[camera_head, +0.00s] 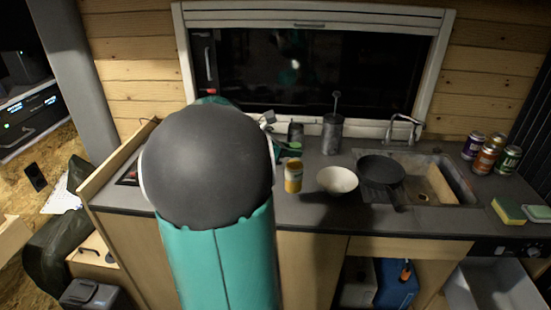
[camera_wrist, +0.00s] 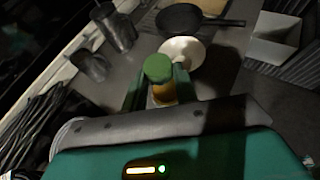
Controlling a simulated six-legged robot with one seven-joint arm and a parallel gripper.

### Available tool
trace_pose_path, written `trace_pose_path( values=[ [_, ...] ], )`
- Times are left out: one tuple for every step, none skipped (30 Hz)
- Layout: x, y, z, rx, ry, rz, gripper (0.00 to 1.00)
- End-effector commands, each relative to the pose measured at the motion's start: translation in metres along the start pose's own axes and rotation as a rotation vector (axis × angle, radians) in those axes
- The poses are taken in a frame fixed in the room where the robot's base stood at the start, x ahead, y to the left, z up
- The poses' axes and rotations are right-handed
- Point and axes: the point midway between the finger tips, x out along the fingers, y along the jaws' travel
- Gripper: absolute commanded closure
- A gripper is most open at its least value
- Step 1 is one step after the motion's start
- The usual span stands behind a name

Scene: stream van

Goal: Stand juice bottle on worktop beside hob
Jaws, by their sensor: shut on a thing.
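The juice bottle (camera_head: 293,178) has an orange body and a green cap. In the head view it appears upright over the worktop (camera_head: 310,215), just right of my arm. In the wrist view the bottle (camera_wrist: 158,70) is between the teal fingers of my gripper (camera_wrist: 160,85), which is shut on it. I cannot tell whether its base touches the worktop. The hob (camera_head: 128,172) shows only as a dark edge at the worktop's left end. My arm hides the rest of it and most of my gripper in the head view.
A white bowl (camera_head: 337,180) stands close right of the bottle, then a black pan (camera_head: 381,170) by the sink (camera_head: 440,185). A grey canister (camera_head: 332,134) stands behind. Cans (camera_head: 487,158) and a sponge (camera_head: 508,210) are at the right. Worktop in front of the bowl is clear.

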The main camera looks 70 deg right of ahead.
Motion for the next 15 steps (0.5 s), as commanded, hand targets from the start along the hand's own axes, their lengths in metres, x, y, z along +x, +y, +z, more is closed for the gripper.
trace_pose_path(
  values=[
    [0.002, 0.003, -0.002, 0.001, -0.001, -0.001, 1.00],
    [0.002, 0.004, -0.003, 0.002, -0.001, -0.001, 1.00],
    [0.003, 0.006, -0.005, 0.002, -0.001, -0.001, 1.00],
    [0.003, 0.007, -0.007, 0.002, -0.001, -0.001, 1.00],
    [0.004, 0.009, -0.009, 0.002, -0.001, 0.000, 1.00],
    [0.006, 0.011, -0.014, 0.000, 0.000, -0.001, 1.00],
    [0.008, 0.011, -0.018, 0.000, 0.000, -0.002, 1.00],
    [0.010, 0.010, -0.023, -0.001, 0.000, -0.002, 1.00],
    [0.013, 0.010, -0.028, -0.001, 0.000, -0.002, 1.00],
    [0.015, 0.010, -0.032, 0.000, 0.000, -0.002, 1.00],
    [0.016, 0.011, -0.035, 0.000, 0.000, -0.002, 1.00],
    [0.017, 0.011, -0.037, 0.002, 0.000, -0.001, 1.00],
    [0.017, 0.011, -0.037, 0.003, 0.000, 0.000, 1.00],
    [0.016, 0.011, -0.037, 0.004, -0.001, 0.000, 1.00],
    [0.016, 0.011, -0.037, 0.004, -0.001, 0.000, 1.00]
  ],
)
